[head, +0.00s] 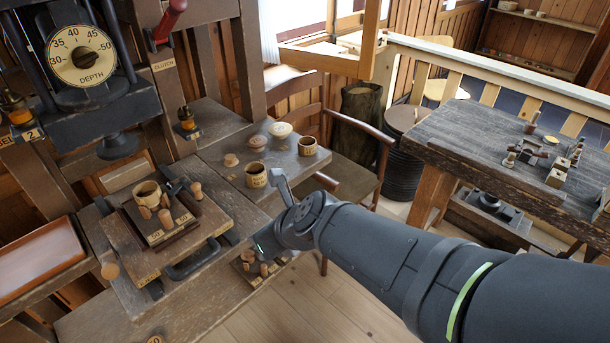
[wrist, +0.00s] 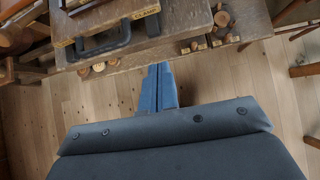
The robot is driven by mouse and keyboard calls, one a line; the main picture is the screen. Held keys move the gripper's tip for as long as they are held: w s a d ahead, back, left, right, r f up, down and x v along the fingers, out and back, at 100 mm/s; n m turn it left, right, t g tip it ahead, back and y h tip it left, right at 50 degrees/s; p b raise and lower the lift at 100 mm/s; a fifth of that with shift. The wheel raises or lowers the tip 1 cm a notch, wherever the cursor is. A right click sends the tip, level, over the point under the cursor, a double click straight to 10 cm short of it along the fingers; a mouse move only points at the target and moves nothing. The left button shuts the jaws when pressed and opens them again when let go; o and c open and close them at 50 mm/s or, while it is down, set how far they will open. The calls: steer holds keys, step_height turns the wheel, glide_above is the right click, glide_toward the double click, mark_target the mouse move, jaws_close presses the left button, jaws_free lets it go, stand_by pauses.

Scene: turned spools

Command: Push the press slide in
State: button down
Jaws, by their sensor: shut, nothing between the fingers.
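The press slide (head: 152,262) is a wooden board with a black bar handle (head: 200,258) on its front edge. It juts out from the bench below the press head. A dark fixture on it carries a turned wooden cup (head: 147,193) and several small pegs. In the wrist view the handle (wrist: 112,40) lies above and left of my gripper (wrist: 160,72). My gripper is shut and empty, its blue fingers together and pointing toward the bench front. It appears apart from the handle. In the head view my wrist largely hides the fingers.
The press head with its depth dial (head: 80,55) hangs above the slide. Cups and knobs stand on the bench (head: 225,170) to the right. A reddish-brown tray (head: 35,258) lies at left. A chair (head: 360,160) and a separate workbench (head: 500,150) stand farther right.

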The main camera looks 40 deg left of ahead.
mark_target(205, 197)
steer(key=shift+a+f, duration=1)
steer(key=shift+a, duration=0.85)
steer(key=shift+a+f, duration=1.05)
steer(key=shift+a, duration=0.85)
steer(key=shift+a+f, duration=1)
steer(key=shift+a, duration=0.85)
steer(key=shift+a, duration=0.1)
steer(key=a, duration=1.2)
steer(key=shift+a, duration=0.4)
steer(key=shift+r, duration=0.15)
steer(key=shift+d, duration=0.1)
